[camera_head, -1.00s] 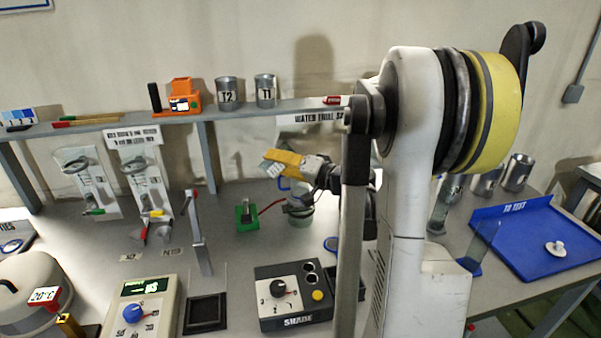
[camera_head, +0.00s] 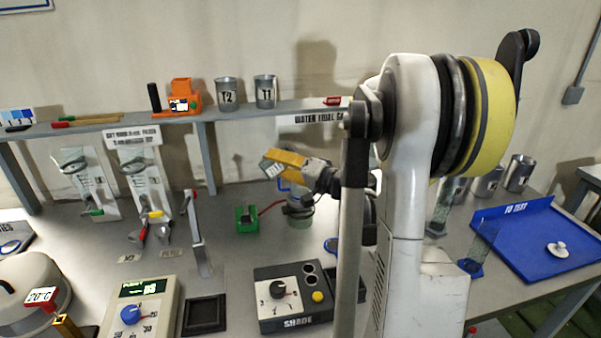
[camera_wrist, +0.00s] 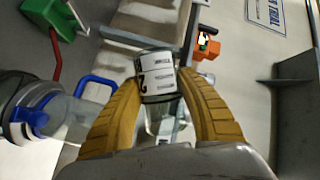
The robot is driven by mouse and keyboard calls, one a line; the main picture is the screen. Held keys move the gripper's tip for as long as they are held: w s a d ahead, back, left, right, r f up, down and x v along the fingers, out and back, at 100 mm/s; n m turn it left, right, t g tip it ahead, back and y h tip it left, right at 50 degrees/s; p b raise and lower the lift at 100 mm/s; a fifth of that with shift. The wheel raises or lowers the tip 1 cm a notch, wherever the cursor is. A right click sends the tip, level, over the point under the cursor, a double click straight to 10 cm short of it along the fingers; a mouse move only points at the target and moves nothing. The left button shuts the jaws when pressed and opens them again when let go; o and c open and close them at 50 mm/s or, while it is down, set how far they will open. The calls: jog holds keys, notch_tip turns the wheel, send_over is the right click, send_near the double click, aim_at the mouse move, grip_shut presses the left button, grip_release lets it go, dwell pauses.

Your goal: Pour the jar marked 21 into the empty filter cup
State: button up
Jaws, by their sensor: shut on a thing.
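My gripper (camera_wrist: 158,95) has its yellow fingers shut on a small jar (camera_wrist: 157,78) with a white label. Part of the label reads "2"; the rest is turned out of sight. In the head view my gripper (camera_head: 287,160) holds the jar (camera_head: 271,170) tilted above the table, up and left of a clear vessel (camera_head: 300,213). In the wrist view the clear vessel with blue parts (camera_wrist: 62,118) is left of the fingers, apart from the jar. I cannot tell whether this vessel is the filter cup, or see its contents.
A green block (camera_head: 247,218) with a red cable stands left of the vessel. A black control box (camera_head: 292,297) is in front. Cans T2 (camera_head: 227,95) and T1 (camera_head: 265,92) stand on the shelf above. A blue tray (camera_head: 540,235) lies at right.

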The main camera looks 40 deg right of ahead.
jog(key=shift+r+m+t, duration=0.3)
jog(key=shift+r+m, duration=0.05)
jog(key=shift+m, duration=0.25)
dwell(0.8)
jog(key=shift+s+d+r+m+t+b, duration=0.1)
jog(key=shift+d+r+m+t+b, duration=0.2)
jog(key=shift+d+r+m+b, duration=0.35)
dwell(1.4)
jog(key=shift+r+m+t, duration=0.2)
jog(key=shift+m+t, duration=0.1)
jog(key=shift+m, duration=0.75)
dwell(0.7)
jog(key=shift+f+b, duration=0.1)
jog(key=shift+b, duration=0.4)
